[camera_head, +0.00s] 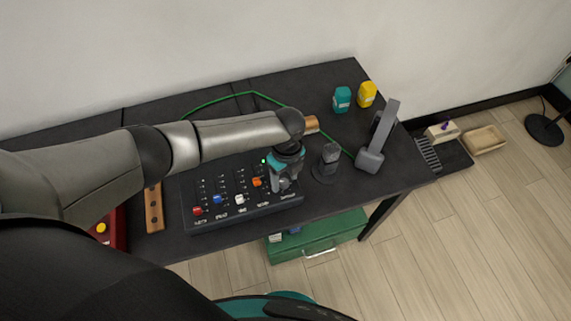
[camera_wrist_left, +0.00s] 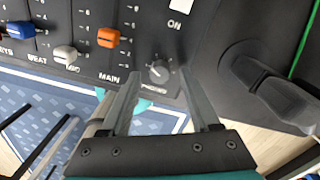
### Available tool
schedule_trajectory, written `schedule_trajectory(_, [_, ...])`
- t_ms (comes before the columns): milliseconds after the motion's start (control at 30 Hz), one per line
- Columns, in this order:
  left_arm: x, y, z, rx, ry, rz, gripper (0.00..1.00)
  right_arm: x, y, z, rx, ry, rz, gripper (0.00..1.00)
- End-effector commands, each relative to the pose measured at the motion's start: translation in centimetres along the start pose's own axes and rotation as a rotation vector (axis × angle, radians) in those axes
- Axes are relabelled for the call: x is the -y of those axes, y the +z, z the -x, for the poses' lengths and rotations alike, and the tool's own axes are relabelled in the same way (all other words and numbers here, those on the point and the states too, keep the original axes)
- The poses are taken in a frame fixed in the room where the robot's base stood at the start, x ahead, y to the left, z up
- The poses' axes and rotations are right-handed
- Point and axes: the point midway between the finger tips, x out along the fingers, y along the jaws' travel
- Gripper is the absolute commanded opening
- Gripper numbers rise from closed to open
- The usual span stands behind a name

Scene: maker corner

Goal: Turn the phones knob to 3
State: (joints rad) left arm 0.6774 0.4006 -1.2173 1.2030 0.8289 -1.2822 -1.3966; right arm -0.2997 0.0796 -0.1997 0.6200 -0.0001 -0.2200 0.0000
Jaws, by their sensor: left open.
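The dark mixer panel (camera_head: 235,213) lies on the black table with its row of coloured sliders facing me. The small dark phones knob (camera_wrist_left: 158,72) shows in the left wrist view, with a partly readable label below it. The numbers around its dial are too small to read. My left gripper (camera_head: 284,186) is over the right end of the panel and hides the knob in the head view. In the left wrist view my left gripper (camera_wrist_left: 163,90) is open and empty, its fingertips to either side of the knob and a little short of it. My right gripper is not in view.
An orange slider cap (camera_wrist_left: 108,37) and a white one (camera_wrist_left: 65,54) are left of the knob. A green cable (camera_head: 218,100) crosses the table behind my arm.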

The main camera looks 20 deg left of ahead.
Motion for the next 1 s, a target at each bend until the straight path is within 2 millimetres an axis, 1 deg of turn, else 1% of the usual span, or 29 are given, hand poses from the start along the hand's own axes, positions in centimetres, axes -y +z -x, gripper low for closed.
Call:
schedule_trajectory(167, [0.1, 0.1, 2.9, 0.001, -0.004, 0.0, 0.62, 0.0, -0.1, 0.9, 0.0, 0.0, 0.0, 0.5])
schedule_trajectory(400, [0.1, 0.1, 8.5, 0.002, -0.006, -0.001, 0.62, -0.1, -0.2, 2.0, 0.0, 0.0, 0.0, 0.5])
schedule_trajectory(500, [0.1, 0.1, 10.7, 0.002, -0.005, -0.001, 0.62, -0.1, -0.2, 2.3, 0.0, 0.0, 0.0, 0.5])
schedule_trajectory(600, [0.1, 0.1, 12.5, 0.001, -0.005, -0.001, 0.62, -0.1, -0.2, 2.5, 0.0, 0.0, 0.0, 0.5])
schedule_trajectory(700, [0.1, 0.0, 13.8, 0.001, -0.004, 0.0, 0.62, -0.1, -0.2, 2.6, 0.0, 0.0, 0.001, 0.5])
schedule_trajectory(800, [0.0, 0.0, 14.5, 0.001, -0.002, 0.0, 0.62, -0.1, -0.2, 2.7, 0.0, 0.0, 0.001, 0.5])
schedule_trajectory(1000, [0.0, 0.0, 14.9, 0.0, -0.001, 0.0, 0.62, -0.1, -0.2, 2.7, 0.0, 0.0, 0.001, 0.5])
